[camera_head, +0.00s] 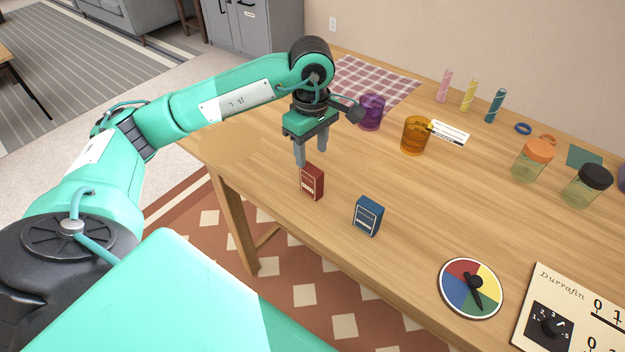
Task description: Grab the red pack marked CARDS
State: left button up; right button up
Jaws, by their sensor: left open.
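The red pack (312,182) stands upright on the wooden table near its front edge, left of the blue pack; its lettering is too small to read. The similar blue pack (367,216) stands upright to its right and nearer to me. My left gripper (310,158) points down just above and behind the red pack, with its two fingers apart and nothing visible between them. The left fingertip shows close to the pack's top; I cannot tell whether they touch. My right gripper is not in view.
On the table (290,227) stand a purple cup (371,112), an amber cup (415,136) and two lidded jars (532,160). A colour spinner (471,288) and a Durrafin board (570,318) lie at the front right. The tabletop between the packs and cups is clear.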

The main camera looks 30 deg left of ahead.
aim_at(312, 180)
pick_arm(q)
notch_tip(312, 180, down, 10)
jog(key=shift+f, duration=0.15)
grip_shut()
dwell(0.5)
